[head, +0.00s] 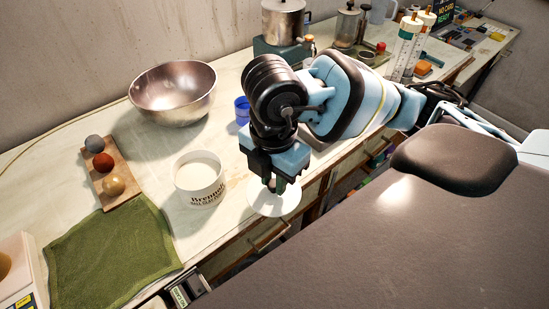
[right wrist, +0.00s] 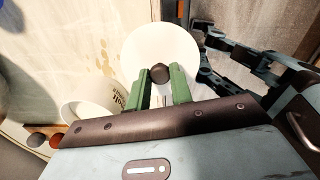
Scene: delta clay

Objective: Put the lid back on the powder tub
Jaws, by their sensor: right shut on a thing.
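The powder tub (head: 198,183) is a white round tub with dark lettering, open at the top with pale powder inside. It stands upright on the bench; part of it shows at the left of the right wrist view (right wrist: 88,103). The lid (head: 273,203) is a white disc with a dark round knob (right wrist: 160,73). My right gripper (head: 275,184) is shut on the knob, with its green fingers on either side of it. The lid is to the right of the tub, near the bench's front edge and apart from the tub. My left gripper is not in view.
A metal bowl (head: 173,92) stands behind the tub, and a blue cup (head: 242,110) stands near my right arm. A wooden board (head: 108,180) with three balls and a green cloth (head: 112,254) lie to the left. A pot (head: 284,22) stands at the back.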

